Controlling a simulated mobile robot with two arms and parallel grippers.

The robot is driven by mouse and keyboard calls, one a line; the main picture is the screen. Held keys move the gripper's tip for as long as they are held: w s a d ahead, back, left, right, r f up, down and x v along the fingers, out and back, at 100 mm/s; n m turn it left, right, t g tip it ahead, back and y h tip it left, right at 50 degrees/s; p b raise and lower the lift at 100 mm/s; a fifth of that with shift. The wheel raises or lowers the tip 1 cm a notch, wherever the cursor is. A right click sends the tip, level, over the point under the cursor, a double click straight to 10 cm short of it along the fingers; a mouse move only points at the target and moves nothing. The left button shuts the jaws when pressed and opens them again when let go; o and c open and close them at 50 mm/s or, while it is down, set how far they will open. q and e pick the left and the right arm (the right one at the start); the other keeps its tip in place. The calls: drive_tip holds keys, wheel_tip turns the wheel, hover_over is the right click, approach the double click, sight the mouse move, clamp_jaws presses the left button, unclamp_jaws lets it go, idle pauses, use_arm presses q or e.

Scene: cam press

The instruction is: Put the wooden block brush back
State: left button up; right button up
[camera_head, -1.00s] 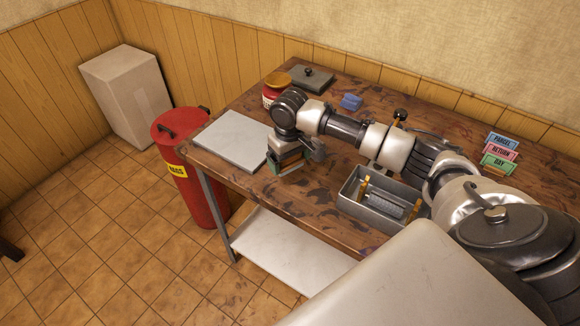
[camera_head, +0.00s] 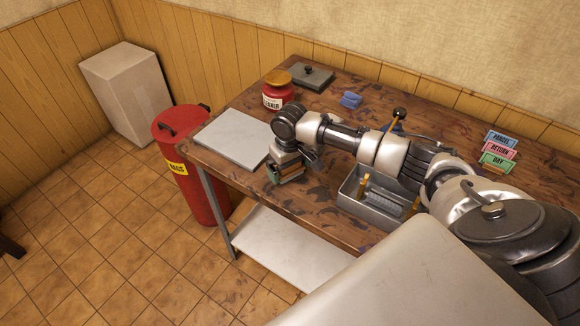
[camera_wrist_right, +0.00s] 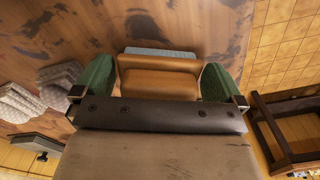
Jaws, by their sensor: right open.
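The wooden block brush (camera_wrist_right: 158,82) appears in the right wrist view as an orange-brown block with a pale bluish strip along its far side. It lies between the two green fingertips of my right gripper (camera_wrist_right: 160,85). The jaws are open around it, with little room at each side. In the head view my right gripper (camera_head: 287,172) is low over the front of the table (camera_head: 335,215), just right of the grey plate (camera_head: 231,138). There the brush is mostly hidden by the gripper. My left gripper is not in view.
A metal tray (camera_head: 350,187) with upright wooden pegs stands to the right, below my forearm. A red-and-white jar (camera_head: 277,98), a dark lidded plate (camera_head: 307,76), a blue item (camera_head: 350,99) and label cards (camera_head: 498,150) stand further back. A red bin (camera_head: 192,170) stands beside the table.

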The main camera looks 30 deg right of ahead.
wheel_tip(320, 180, up, 12)
drive_tip(key=b, duration=0.1)
drive_tip(key=shift+r, duration=0.1)
idle(0.4)
